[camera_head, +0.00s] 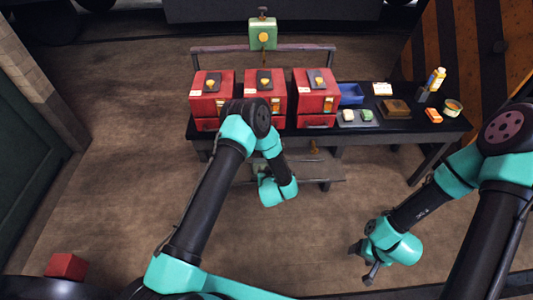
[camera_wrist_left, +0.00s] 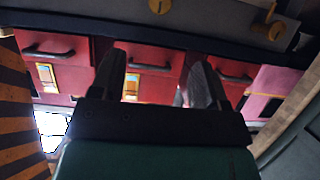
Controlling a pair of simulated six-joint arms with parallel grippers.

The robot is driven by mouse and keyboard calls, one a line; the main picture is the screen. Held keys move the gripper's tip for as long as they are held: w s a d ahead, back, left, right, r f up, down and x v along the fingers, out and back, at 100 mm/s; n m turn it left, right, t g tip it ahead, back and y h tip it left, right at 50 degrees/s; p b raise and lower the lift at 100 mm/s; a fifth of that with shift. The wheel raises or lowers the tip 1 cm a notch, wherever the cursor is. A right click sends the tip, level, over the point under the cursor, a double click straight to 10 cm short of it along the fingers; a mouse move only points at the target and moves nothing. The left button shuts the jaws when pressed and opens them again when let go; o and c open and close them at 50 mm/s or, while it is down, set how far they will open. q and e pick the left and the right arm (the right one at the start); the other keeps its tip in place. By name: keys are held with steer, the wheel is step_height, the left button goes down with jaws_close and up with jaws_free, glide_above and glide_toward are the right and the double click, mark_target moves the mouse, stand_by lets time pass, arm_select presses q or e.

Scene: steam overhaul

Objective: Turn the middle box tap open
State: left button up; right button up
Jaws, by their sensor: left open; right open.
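Three red boxes stand in a row on a black table. The middle box (camera_head: 265,87) has a dark plate with a yellow knob (camera_head: 264,80) on top and a yellow piece on its front. In the left wrist view, red fronts with dark handles and yellow pieces fill the band beyond my open left gripper (camera_wrist_left: 158,78). A round brass piece (camera_wrist_left: 158,6) shows at the top edge there, and a longer brass piece (camera_wrist_left: 268,25) to its right. I cannot tell which is the tap. My left fingers are hidden in the head view. My right gripper (camera_head: 361,263) is open and empty above the floor.
The black table's right part (camera_head: 395,128) carries a blue tray (camera_head: 350,93), a yellow bottle (camera_head: 437,78), a tin and small blocks. A green box (camera_head: 263,34) stands behind on a rail. A red cube (camera_head: 66,266) is at lower left.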

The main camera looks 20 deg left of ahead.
arm_select(q)
steer(key=shift+w, duration=0.1)
steer(key=x, duration=1.7)
steer(key=shift+f, duration=0.2)
steer(key=c, duration=0.9)
